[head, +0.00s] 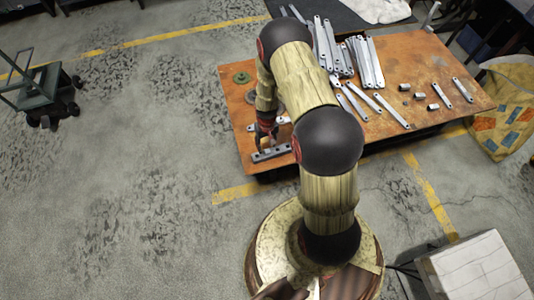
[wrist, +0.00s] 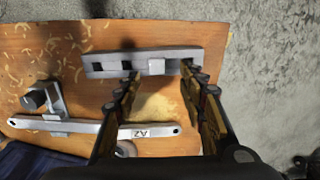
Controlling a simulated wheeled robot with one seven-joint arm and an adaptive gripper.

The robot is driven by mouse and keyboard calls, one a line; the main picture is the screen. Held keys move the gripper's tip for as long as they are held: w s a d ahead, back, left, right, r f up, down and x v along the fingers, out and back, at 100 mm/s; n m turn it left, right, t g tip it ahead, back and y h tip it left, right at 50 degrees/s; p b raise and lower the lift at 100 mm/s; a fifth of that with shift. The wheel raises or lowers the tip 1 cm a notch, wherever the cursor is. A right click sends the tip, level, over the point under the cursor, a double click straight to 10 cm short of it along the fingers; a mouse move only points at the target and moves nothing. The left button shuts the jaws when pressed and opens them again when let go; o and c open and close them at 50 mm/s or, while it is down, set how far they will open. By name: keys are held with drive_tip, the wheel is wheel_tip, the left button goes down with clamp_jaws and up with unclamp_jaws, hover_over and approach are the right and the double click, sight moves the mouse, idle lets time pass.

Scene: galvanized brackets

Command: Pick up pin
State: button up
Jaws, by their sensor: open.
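My gripper (wrist: 160,75) is open, its two fingers apart with their tips at the near edge of a grey metal bar (wrist: 105,67) with dark square openings. A paler block-like part (wrist: 157,66) of the bar lies between the fingertips. The bar also shows in the head view (head: 271,154), near the table's front left edge, below my gripper (head: 267,138). No part is plainly marked as the pin. A dark round-ended cylinder (wrist: 34,98) sits on a bracket at the left of the wrist view. I cannot tell which piece is the pin.
The orange table (head: 460,65) holds several long brackets (head: 325,45) and small cylinders (head: 420,96) farther right. Green discs (head: 242,77) lie at the left. Concrete floor borders the table.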

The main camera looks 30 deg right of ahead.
sight(267, 151)
drive_tip(key=f+b, duration=0.1)
drive_tip(key=f, duration=0.1)
drive_tip(key=f+b, duration=0.1)
drive_tip(key=f, duration=0.2)
drive_tip(key=shift+s+d, duration=0.1)
drive_tip(key=shift+d, duration=0.1)
drive_tip(key=shift+r, duration=0.1)
drive_tip(key=shift+c, duration=0.3)
clamp_jaws()
